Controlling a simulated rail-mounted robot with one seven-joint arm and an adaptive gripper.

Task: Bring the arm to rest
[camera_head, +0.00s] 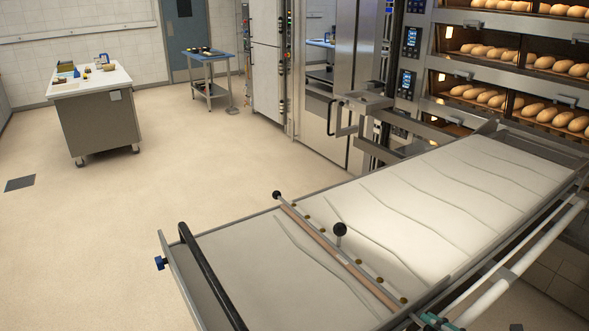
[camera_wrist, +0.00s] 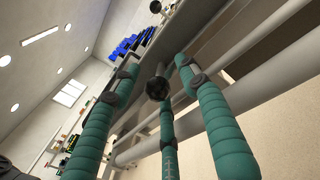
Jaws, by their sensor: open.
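My gripper (camera_wrist: 155,82) has teal fingers that stand spread apart in the wrist view, with nothing held between them. A round black knob or bar end (camera_wrist: 157,89) shows between the fingertips; I cannot tell how far beyond them it is. In the head view, small teal pieces, seemingly my fingers, show at the bottom edge beside the white rail (camera_head: 520,262) of the loader. Most of my arm is out of view.
The long loader with its pale belt (camera_head: 420,215) reaches to the deck ovens, where bread loaves (camera_head: 485,52) lie on several decks. A black bar (camera_head: 212,275) crosses its near end. A worktable (camera_head: 95,110) and a blue-topped table (camera_head: 208,75) stand farther back. Open floor lies left.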

